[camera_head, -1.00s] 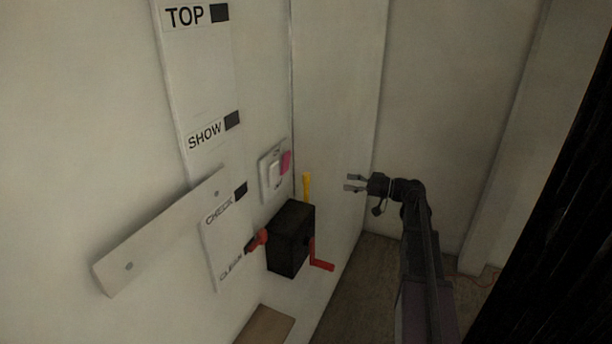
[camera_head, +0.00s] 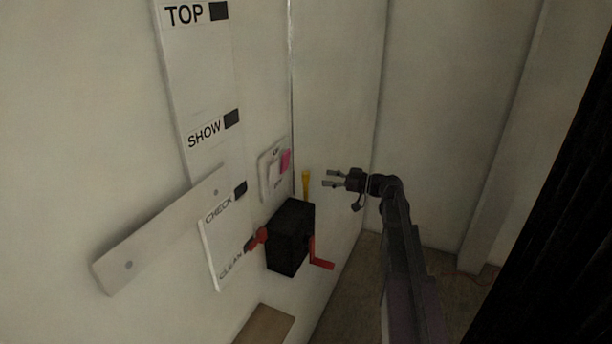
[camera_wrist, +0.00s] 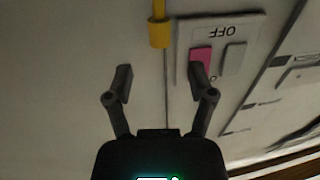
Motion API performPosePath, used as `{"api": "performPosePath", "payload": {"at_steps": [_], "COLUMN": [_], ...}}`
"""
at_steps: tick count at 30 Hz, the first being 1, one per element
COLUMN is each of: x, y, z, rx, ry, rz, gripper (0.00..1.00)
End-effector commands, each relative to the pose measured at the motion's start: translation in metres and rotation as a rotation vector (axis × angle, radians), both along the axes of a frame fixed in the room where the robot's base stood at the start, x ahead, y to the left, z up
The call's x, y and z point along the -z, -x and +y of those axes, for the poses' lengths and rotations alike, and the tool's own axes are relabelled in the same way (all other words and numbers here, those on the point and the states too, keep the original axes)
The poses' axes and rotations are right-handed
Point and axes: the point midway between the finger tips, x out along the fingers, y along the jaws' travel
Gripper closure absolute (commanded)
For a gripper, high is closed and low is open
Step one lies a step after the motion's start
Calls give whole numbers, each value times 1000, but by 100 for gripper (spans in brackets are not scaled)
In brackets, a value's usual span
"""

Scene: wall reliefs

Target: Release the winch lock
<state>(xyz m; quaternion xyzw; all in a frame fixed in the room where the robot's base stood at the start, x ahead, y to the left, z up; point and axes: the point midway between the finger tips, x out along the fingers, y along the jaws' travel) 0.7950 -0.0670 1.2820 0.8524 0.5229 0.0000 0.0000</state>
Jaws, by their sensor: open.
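A black winch box (camera_head: 290,238) is mounted low on the white wall. A red crank (camera_head: 320,256) is on its right side and a red knob (camera_head: 257,238) on its left. A yellow lever (camera_head: 306,185) stands upright above the box; it also shows at the top of the wrist view (camera_wrist: 159,32). I cannot tell which part is the lock. My gripper (camera_head: 328,179) is open and empty, just right of the yellow lever in the head view. In the wrist view my gripper (camera_wrist: 160,75) has its fingers spread below the lever's end, apart from it.
A switch plate (camera_wrist: 221,42) marked OFF, with a pink rocker (camera_wrist: 200,60), is close to the lever. A lettered strip (camera_head: 200,90) and a tilted plate (camera_head: 150,235) are on the left wall. A brown block (camera_head: 266,327) is below the box.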

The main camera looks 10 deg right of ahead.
Motion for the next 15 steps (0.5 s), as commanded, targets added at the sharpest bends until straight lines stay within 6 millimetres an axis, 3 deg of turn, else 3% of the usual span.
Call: {"api": "performPosePath", "payload": {"at_steps": [9, 15], "x": [0, 0], "y": [-22, -31], "z": [42, 59], "rx": [-2, -1], "ry": [0, 0], "rz": [0, 0], "gripper": [29, 29]}}
